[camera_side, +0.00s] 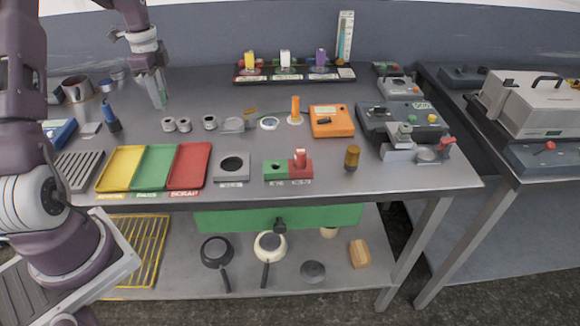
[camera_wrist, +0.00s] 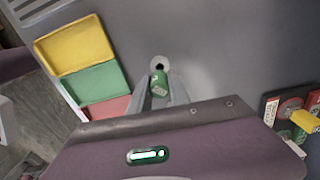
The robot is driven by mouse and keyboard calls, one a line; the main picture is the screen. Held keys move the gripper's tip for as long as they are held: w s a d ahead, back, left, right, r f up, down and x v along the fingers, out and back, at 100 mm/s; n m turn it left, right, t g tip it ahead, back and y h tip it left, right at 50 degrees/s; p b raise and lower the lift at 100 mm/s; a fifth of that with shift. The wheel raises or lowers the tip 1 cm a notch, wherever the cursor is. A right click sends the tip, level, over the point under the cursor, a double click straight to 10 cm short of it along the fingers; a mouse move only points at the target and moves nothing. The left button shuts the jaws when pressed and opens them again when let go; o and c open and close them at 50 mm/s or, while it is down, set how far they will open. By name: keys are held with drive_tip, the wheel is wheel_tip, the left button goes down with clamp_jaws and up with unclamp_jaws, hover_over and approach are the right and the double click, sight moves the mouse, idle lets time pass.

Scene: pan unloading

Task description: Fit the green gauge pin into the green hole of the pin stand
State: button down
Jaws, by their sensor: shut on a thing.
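My gripper (camera_side: 159,103) is raised above the table at the back left in the side view. In the wrist view my gripper (camera_wrist: 161,92) is shut on the green gauge pin (camera_wrist: 160,84), whose green end shows between the fingers. In the side view the pin is hard to make out between the fingers. The pin stand (camera_side: 288,171) is a low green and red block near the table's front edge, well right of my gripper. Its green half shows a dark open hole (camera_side: 277,165). A red pin (camera_side: 301,156) stands in its red half. The wrist view does not show the stand.
Yellow (camera_side: 121,168), green (camera_side: 154,167) and red (camera_side: 189,166) trays lie at the front left. A grey block with a round hole (camera_side: 232,167) sits left of the stand. Small grey rings (camera_side: 184,125) and an upright orange piece (camera_side: 296,109) stand behind. A dark rack (camera_side: 295,75) is at the back.

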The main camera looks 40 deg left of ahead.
idle(0.5)
drive_tip(key=w+d+m, duration=0.2)
drive_tip(key=w+d, duration=0.2)
drive_tip(key=d, duration=0.4)
drive_tip(key=w+d+m, duration=0.2)
drive_tip(key=w+d, duration=0.1)
drive_tip(key=d, duration=0.5)
drive_tip(key=m, duration=0.4)
hover_over(288, 169)
drive_tip(key=s+a, duration=0.1)
drive_tip(key=a, duration=0.2)
drive_tip(key=shift+d+f, duration=0.15)
drive_tip(key=shift+f, duration=1.3)
drive_tip(key=shift+f, duration=1.3)
drive_tip(key=c, duration=1.1)
unclamp_jaws()
drive_tip(key=shift+c, duration=0.2)
